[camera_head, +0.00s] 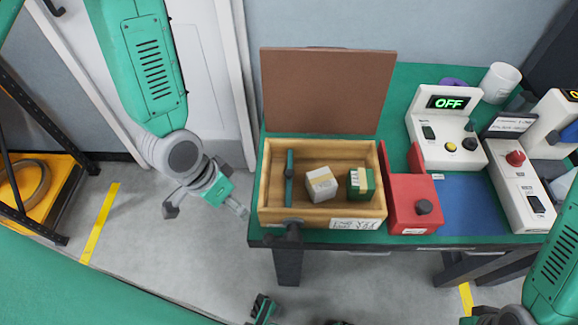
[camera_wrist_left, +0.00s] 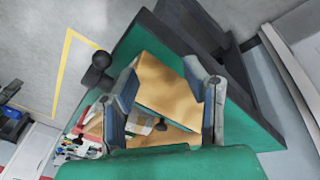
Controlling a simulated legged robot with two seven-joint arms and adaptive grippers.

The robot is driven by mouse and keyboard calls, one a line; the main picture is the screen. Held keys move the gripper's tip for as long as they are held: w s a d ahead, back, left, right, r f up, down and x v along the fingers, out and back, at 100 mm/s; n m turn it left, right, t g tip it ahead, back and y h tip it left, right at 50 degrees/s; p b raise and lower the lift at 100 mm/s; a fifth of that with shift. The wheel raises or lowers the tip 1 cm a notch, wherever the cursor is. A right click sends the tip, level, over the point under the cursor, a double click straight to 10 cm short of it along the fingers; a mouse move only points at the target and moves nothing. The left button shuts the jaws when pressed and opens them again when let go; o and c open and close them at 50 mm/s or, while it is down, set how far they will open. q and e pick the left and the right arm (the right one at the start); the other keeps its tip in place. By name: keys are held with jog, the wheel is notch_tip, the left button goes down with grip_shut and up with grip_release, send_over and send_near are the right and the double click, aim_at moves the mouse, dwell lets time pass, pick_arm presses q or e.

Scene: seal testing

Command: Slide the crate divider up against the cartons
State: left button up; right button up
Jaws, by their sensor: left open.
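The open wooden crate (camera_head: 265,205) stands on the green bench. The thin teal crate divider (camera_head: 289,178) stands upright inside it, towards the left, with bare floor on both sides. Two cartons sit to its right: a grey-white one (camera_head: 320,184) and a green one (camera_head: 361,183). A gap separates the divider from the nearer carton. My left gripper (camera_head: 205,209) is open and empty, left of the crate and apart from it. My right gripper is out of view.
A brown panel (camera_head: 328,90) stands upright behind the crate. A dark knob (camera_head: 292,229) sticks out at its front left. A red fixture (camera_head: 411,202) stands close on the right, with white testers (camera_head: 444,135) beyond.

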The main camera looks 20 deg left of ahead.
aim_at(289, 172)
pick_arm(q)
jog(key=w+d+r+m+t, duration=0.1)
jog(key=w+d+r+m, duration=0.1)
jog(key=w+r+m, duration=0.3)
jog(key=w+d+r+m, duration=0.1)
jog(key=w+r, duration=0.2)
jog(key=r, duration=0.5)
jog(key=x, duration=0.9)
jog(key=d+b+x, duration=0.1)
jog(key=x, duration=0.4)
jog(key=shift+w+d+r, duration=0.1)
jog(key=shift+w+d, duration=0.05)
jog(key=shift+w, duration=0.2)
grip_shut()
